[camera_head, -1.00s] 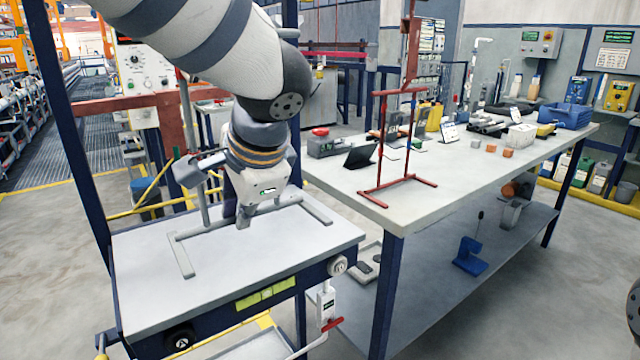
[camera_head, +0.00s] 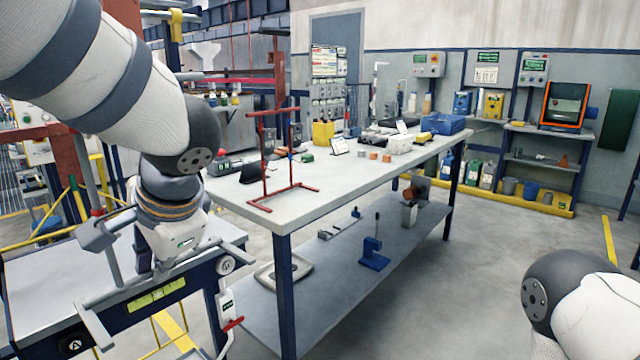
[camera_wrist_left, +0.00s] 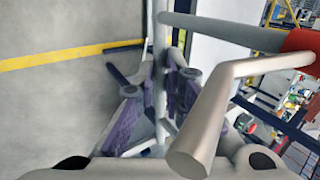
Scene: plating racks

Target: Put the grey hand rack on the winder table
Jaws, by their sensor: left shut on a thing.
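The grey hand rack (camera_head: 150,284) is a tube frame with an upright post and a long foot bar. My left gripper (camera_head: 160,262) is shut on it. In the left wrist view, the purple-padded fingers (camera_wrist_left: 160,92) close around a grey rack tube (camera_wrist_left: 160,50); a thicker grey bar (camera_wrist_left: 222,105) crosses in front. The rack appears over the front right part of a small grey-topped table (camera_head: 40,290); I cannot tell whether it touches the top. A long light-topped table (camera_head: 350,182) stands to the right. No readable label shows which is the winder table. My right gripper is out of view.
A red rack (camera_head: 284,190) stands on the long table's near left end. Small blocks, a blue bin (camera_head: 443,124) and boxes occupy its far part; the near front edge is fairly clear. A lower shelf (camera_head: 340,255) holds tools. Open floor lies right; my right arm shows lower right.

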